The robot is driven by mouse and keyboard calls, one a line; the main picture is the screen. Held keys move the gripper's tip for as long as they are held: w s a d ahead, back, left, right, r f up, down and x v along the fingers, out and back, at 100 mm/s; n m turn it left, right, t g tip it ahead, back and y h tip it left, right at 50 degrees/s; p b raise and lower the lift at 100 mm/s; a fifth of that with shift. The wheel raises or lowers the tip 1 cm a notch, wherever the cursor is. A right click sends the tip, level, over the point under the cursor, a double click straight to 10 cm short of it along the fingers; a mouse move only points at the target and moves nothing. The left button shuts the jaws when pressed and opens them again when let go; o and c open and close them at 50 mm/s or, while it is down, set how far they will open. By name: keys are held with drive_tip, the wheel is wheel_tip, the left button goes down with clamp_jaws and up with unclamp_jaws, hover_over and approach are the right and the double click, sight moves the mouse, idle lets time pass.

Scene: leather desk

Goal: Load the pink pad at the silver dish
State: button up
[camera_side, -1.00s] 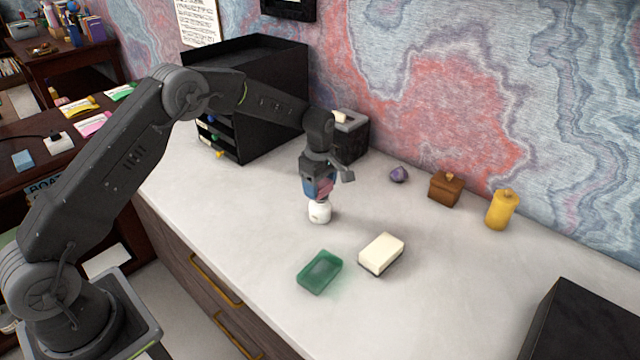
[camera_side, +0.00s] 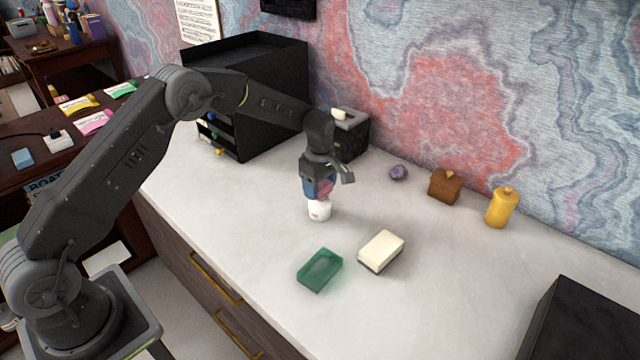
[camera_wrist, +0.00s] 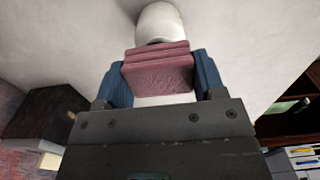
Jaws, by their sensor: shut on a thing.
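The pink pad (camera_wrist: 158,75) is held between the two blue fingers of my gripper (camera_wrist: 160,68). It also shows in the side view (camera_side: 324,188), partly covered by the fingers. A white rounded object (camera_side: 319,210) is right below the pad on the desk. It also shows beyond the pad in the wrist view (camera_wrist: 158,22). I cannot tell whether the pad touches it. A green dish (camera_side: 320,270) lies empty in front of my gripper. I cannot make out a silver dish in either view.
A cream block on a dark base (camera_side: 381,250) is right of the green dish. A purple stone (camera_side: 398,172), a brown box (camera_side: 445,186) and a yellow candle (camera_side: 502,208) stand along the wall. Black shelving (camera_side: 262,90) is behind my arm.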

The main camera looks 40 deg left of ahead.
sight(320, 184)
drive_tip(key=shift+f, duration=0.45)
idle(0.7)
drive_tip(key=shift+r, duration=3.55)
